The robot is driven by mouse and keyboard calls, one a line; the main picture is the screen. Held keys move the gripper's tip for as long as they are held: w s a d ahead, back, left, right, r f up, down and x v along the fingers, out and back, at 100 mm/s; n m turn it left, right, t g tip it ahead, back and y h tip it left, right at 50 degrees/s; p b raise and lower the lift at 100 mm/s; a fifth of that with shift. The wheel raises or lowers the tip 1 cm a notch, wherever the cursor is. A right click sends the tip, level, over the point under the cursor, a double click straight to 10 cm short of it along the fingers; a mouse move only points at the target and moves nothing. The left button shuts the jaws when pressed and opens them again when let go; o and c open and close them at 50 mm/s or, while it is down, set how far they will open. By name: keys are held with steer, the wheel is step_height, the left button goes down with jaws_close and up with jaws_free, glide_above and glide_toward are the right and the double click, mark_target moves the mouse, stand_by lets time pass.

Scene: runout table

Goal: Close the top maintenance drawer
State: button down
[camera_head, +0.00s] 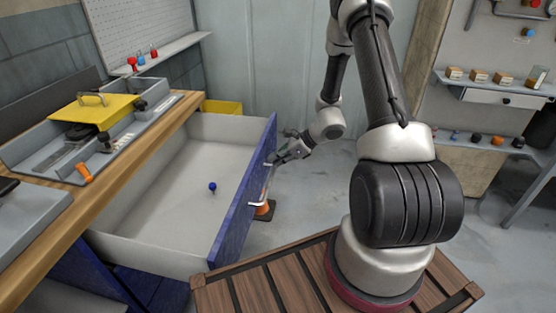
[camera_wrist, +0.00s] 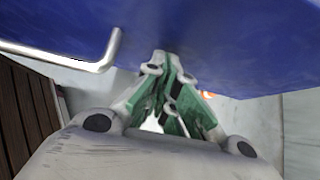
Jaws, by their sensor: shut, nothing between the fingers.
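The top maintenance drawer (camera_head: 160,205) is pulled far out from under the wooden bench top in the head view. It has a grey inside and a blue front panel (camera_head: 245,195). A small blue item (camera_head: 212,187) stands on its floor. A silver bar handle (camera_head: 266,184) is on the outer face of the front. My gripper (camera_head: 279,158) is at the outer face, close to the far end of the handle. In the wrist view the shut fingers (camera_wrist: 165,70) point at the blue front, with the handle (camera_wrist: 95,62) to their left. I cannot tell whether the fingertips touch the panel.
The bench top (camera_head: 130,160) carries a grey tray with a yellow lid (camera_head: 98,110) and an orange-handled tool (camera_head: 84,173). An orange cone (camera_head: 264,210) stands on the floor beyond the drawer front. A yellow bin (camera_head: 222,107) is behind the drawer. Shelves stand at the right.

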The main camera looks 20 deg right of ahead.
glide_above(197, 164)
steer(key=shift+s, duration=0.15)
steer(key=shift+a+r, duration=0.1)
steer(key=shift+a, duration=0.15)
steer(key=shift+w, duration=0.2)
